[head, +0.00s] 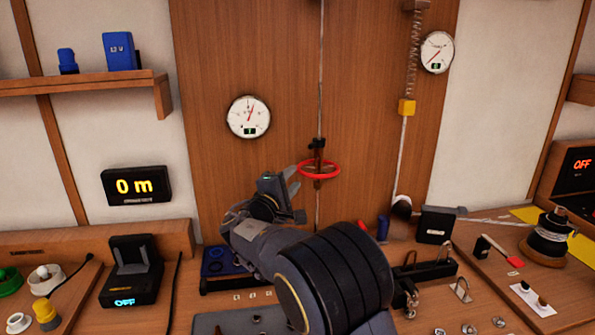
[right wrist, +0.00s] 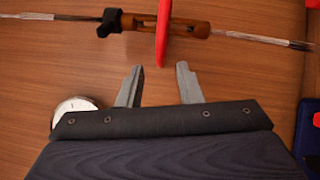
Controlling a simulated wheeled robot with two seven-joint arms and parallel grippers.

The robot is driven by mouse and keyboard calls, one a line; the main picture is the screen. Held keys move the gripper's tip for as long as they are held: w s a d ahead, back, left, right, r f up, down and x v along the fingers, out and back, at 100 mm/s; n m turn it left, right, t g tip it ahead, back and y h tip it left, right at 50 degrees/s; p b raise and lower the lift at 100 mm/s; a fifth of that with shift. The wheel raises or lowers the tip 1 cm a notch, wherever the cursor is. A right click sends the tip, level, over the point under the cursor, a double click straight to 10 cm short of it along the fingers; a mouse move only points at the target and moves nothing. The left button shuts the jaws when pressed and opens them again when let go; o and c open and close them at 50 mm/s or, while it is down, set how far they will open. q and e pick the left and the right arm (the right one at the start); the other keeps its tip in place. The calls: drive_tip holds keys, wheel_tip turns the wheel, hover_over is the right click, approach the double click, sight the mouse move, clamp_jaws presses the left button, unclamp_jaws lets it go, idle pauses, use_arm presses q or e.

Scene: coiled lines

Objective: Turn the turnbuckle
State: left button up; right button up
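The turnbuckle hangs on a vertical wire in front of the wooden panel. It has a brown body (right wrist: 190,28), a red ring (head: 319,170) around it and a black clamp (head: 316,144) above. In the right wrist view the red ring (right wrist: 163,35) is seen edge-on, just beyond the fingertips. My right gripper (head: 294,180) is close to the left of the ring in the head view. Its two fingers (right wrist: 159,82) are spread in the right wrist view, with nothing between them. My left gripper is not in view.
A round dial (head: 248,117) is on the panel at left, another (head: 437,52) at upper right beside a spring line with a yellow block (head: 406,107). A display (head: 136,186) reads "0 m". The bench below is crowded with devices and small fittings.

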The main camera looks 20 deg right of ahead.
sight(300, 169)
drive_tip(key=p+x, duration=0.1)
drive_tip(key=x, duration=0.4)
clamp_jaws()
